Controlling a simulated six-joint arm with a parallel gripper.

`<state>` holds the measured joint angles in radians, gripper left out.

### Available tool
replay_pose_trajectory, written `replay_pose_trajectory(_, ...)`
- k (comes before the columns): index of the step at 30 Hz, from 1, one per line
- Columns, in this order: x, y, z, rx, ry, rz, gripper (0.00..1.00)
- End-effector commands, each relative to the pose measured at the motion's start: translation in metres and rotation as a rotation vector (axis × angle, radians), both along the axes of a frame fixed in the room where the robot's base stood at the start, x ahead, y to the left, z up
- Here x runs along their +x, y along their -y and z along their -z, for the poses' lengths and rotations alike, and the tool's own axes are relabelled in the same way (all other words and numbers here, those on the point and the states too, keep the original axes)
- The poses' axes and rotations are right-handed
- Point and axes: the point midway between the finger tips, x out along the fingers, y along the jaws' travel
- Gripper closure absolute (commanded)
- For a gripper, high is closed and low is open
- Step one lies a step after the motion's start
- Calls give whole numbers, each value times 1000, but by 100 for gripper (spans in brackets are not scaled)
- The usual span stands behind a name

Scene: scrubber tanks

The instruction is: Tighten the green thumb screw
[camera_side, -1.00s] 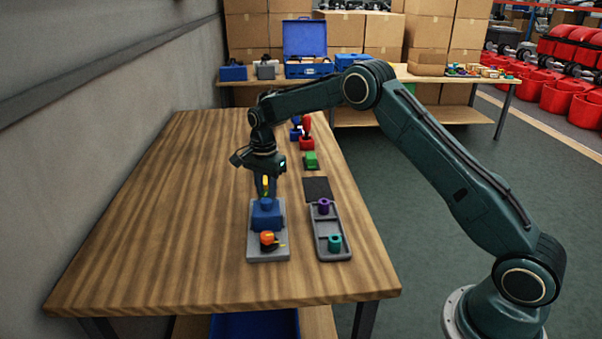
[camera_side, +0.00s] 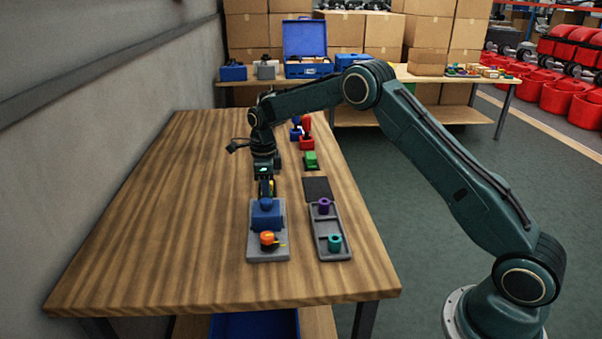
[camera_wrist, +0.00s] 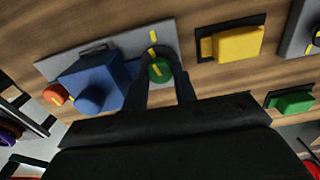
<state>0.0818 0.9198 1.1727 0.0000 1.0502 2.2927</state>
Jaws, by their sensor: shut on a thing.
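In the wrist view, the green thumb screw (camera_wrist: 159,70) is a round green knob with a yellow line across its top, on a grey plate (camera_wrist: 70,61). Yellow marks lie on the plate just beyond it. The line on the screw looks roughly in line with these marks. My gripper (camera_wrist: 161,69) is shut on the screw, one finger on each side. A blue block (camera_wrist: 94,80) and an orange knob (camera_wrist: 55,94) with a yellow line are on the same plate. In the side view, my gripper (camera_side: 266,188) points down behind the blue block (camera_side: 266,214), and the screw is hidden.
A grey tray (camera_side: 331,244) with a purple ring (camera_side: 324,206) and a teal ring (camera_side: 334,242) lies right of the plate. A green block (camera_side: 310,160) and red and blue items stand farther back. The left side of the table is clear.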

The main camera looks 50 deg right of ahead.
Motion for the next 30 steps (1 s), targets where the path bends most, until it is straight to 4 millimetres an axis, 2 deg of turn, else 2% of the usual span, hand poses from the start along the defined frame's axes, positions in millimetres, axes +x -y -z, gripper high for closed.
replay_pose_trajectory(1,3,1,-6,-2,11,39,95)
replay_pose_trajectory(12,2,1,-6,-1,11,234,95)
replay_pose_trajectory(28,2,1,-6,-1,11,261,95)
replay_pose_trajectory(29,2,1,-6,-1,11,261,66)
replay_pose_trajectory(30,2,1,-5,-1,11,261,59)
